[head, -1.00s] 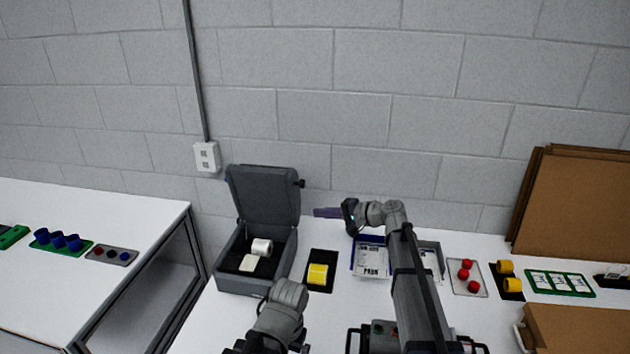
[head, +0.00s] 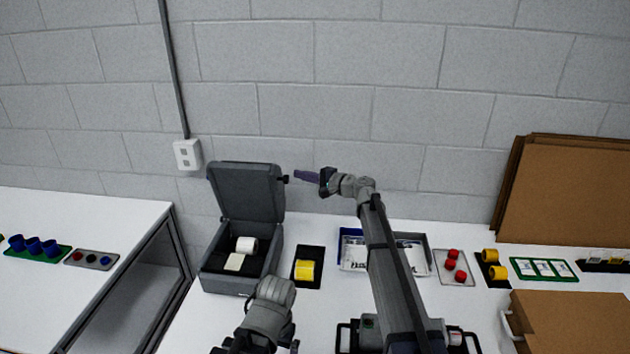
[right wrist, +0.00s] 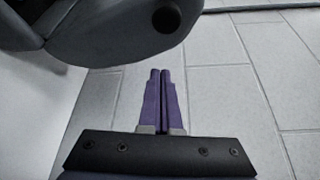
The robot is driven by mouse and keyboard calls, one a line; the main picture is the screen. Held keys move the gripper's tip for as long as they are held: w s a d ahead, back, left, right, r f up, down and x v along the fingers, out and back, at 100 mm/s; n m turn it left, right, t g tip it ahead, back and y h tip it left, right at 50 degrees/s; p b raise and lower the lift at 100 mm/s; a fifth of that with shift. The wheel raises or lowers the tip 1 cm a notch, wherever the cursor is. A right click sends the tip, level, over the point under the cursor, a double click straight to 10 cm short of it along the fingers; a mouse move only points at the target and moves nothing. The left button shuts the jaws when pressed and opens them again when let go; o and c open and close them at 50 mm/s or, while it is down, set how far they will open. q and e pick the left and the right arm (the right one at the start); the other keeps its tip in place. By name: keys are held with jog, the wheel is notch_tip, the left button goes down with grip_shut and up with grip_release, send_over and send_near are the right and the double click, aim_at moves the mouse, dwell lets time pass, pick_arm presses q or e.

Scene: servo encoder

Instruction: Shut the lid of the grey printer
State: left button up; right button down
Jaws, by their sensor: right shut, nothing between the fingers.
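The grey printer (head: 222,281) stands on the white table at the left, with its lid (head: 246,192) raised and leaning back slightly. A white roll (head: 246,245) and a pale label piece (head: 234,262) lie inside it. A dark knob (head: 284,179) sticks out at the lid's upper right. My right gripper (head: 299,175) is shut and empty, with its purple fingers pointing left just right of the knob. In the right wrist view the shut fingers (right wrist: 160,85) are below the dark lid (right wrist: 110,25); I cannot tell whether they touch. My left gripper's fingers are not seen.
A yellow roll on a black mat (head: 307,269) lies right of the printer. A blue-edged tray (head: 352,255), red balls (head: 454,265) and more yellow rolls (head: 492,264) lie further right. Brown boards (head: 560,195) lean on the wall. A white socket (head: 187,154) is on the wall behind.

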jog(key=s+a, duration=0.1)
jog(key=s+a+p, duration=0.1)
jog(key=s, duration=0.1)
jog(key=shift+s+r, duration=0.1)
jog(key=shift+r, duration=0.3)
jog(key=shift+s, duration=0.1)
